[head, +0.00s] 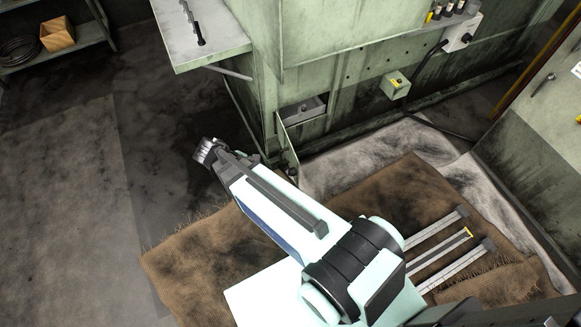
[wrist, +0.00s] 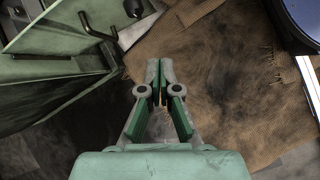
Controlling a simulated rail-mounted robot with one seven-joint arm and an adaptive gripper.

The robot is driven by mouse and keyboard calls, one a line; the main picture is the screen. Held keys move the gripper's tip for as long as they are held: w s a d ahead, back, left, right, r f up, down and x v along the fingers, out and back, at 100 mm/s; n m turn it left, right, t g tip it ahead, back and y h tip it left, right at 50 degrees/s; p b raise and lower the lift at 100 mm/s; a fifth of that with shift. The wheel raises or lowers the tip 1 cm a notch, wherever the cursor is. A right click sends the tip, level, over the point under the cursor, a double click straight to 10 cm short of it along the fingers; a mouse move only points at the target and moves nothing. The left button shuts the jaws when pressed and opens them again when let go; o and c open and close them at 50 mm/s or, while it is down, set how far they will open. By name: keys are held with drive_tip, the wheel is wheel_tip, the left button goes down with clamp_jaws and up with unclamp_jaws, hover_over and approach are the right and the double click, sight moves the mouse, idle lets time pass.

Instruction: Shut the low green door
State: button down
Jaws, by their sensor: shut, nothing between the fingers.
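The low green door (head: 285,142) stands open at the foot of the green machine, left of a shallow opening (head: 303,110). In the head view it shows nearly edge-on, jutting out, its lower end close to my arm. In the wrist view, what looks like the door's edge (wrist: 60,77) is at the left, with dark fittings near its free end. My gripper (wrist: 159,68) is shut and empty above the brown mat, right of the door and apart from it. The head view does not show my fingers; my arm covers them.
The brown mat (head: 390,190) and a pale cloth (head: 350,160) lie before the machine. A grey-topped bench (head: 205,35) overhangs at upper left. A small green box (head: 395,85) with a cable is on the machine's face. The floor at left (head: 60,190) is clear.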

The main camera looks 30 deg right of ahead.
wheel_tip(320, 180, up, 3)
drive_tip(key=w+d+n+h, duration=0.1)
drive_tip(key=d+n+h, duration=0.1)
drive_tip(key=d+n, duration=0.15)
drive_tip(key=n, duration=0.1)
approach(298, 165)
drive_tip(key=w+a+f+x, duration=0.1)
drive_tip(key=x, duration=0.5)
drive_tip(key=shift+s+d, duration=0.25)
drive_tip(key=shift+d, duration=0.35)
drive_tip(key=shift+d, duration=0.15)
